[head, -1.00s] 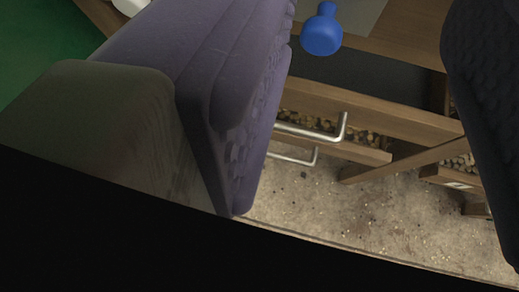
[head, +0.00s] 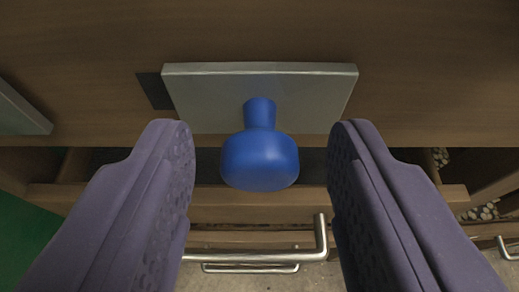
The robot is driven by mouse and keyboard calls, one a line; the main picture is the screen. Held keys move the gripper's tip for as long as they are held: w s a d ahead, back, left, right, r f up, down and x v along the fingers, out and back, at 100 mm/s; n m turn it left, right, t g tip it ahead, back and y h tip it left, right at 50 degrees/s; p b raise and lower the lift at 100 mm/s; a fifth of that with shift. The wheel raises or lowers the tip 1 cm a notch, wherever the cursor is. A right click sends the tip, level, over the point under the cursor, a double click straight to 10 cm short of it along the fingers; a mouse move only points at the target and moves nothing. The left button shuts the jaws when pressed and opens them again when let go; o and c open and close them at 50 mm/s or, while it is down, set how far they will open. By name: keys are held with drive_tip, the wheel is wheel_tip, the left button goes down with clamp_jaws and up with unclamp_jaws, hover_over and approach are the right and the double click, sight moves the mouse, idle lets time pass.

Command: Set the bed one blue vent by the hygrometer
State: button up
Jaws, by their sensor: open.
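The blue vent (head: 260,160) is a round blue knob on a short stem. It stands out from a grey metal plate (head: 200,95) on the wooden front, over a dark opening. My gripper (head: 262,150) is open, with one purple padded finger on each side of the knob. There is a gap between each finger and the knob, so neither appears to touch it. No hygrometer can be made out in this view.
Metal bar handles (head: 255,256) sit below the knob, between my fingers. Another grey plate (head: 18,110) is at the left edge. A green surface (head: 28,235) shows at the lower left. Wooden rails cross below the opening.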

clamp_jaws()
drive_tip(key=shift+d, duration=1.75)
unclamp_jaws()
drive_tip(key=shift+d, duration=0.15)
